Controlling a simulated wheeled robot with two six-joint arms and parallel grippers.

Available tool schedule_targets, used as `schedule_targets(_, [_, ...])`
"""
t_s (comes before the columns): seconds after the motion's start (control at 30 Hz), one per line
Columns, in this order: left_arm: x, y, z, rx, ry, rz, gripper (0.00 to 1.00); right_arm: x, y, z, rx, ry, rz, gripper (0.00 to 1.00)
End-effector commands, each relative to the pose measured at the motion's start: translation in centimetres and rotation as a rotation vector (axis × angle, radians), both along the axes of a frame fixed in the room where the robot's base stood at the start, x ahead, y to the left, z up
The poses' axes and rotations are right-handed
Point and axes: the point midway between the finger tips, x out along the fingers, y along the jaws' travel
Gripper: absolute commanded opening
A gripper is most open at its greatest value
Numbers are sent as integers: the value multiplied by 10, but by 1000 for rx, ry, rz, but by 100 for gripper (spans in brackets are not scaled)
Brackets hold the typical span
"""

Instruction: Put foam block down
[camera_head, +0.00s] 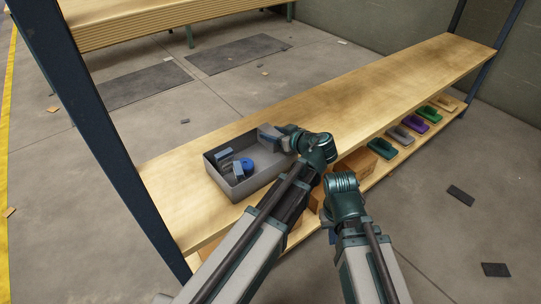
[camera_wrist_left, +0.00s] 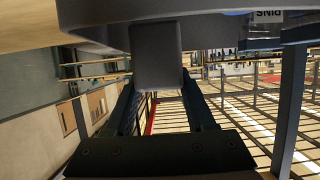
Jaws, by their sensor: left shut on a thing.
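A grey foam block (camera_wrist_left: 157,55) is between the two fingers of my left gripper (camera_wrist_left: 160,92) in the left wrist view. In the head view my left gripper (camera_head: 280,134) is at the right end of a grey open bin (camera_head: 236,193), at its rim. Whether the block touches the bin cannot be told. The bin stands on the wooden shelf top and holds a blue round piece (camera_head: 246,164) and grey-blue pieces (camera_head: 225,160). My right arm is in front of the shelf at lower right; its fingers are hidden.
The wooden shelf top (camera_head: 400,72) is clear to the right of the bin. A lower shelf carries several coloured pieces, among them a purple one (camera_head: 415,125), and a brown box (camera_head: 358,163). A dark blue upright (camera_head: 85,110) stands at the left.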

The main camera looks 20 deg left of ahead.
Motion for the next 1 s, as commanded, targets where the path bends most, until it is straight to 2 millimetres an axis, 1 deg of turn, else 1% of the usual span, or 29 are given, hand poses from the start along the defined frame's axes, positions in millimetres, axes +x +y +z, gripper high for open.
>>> schedule_targets(0.03, [0, 0, -16, 0, 0, 0, 3, 0, 0, -16, -1, 0, 0, 0])
schedule_targets(0.07, [0, 0, -19, 0, 0, 0, 3, 0, 0, -19, -2, -1, 1, 0])
schedule_targets(0.13, [0, 0, -23, 0, 0, 0, 3, 0, -1, -23, -3, -1, 1, 0])
schedule_targets(0.3, [0, 0, -22, 0, 0, 0, 3, 0, -1, -21, -4, -1, 1, 0])
schedule_targets(0.37, [0, 0, -24, 0, 0, 0, 3, 0, -1, -24, -4, -1, 1, 0])
schedule_targets(0.47, [0, 0, -34, 0, 0, 0, 3, 0, -1, -34, -5, -1, 2, 0])
schedule_targets(0.6, [0, 0, -52, 0, 0, 0, 3, 1, -2, -52, -7, -3, 3, 0])
schedule_targets(0.7, [0, 0, -60, 0, 0, 0, 3, 1, -2, -60, -9, -4, 4, 0])
schedule_targets(1.0, [0, 0, -58, 0, 0, 0, 3, 1, -2, -58, -10, -4, 4, 0])
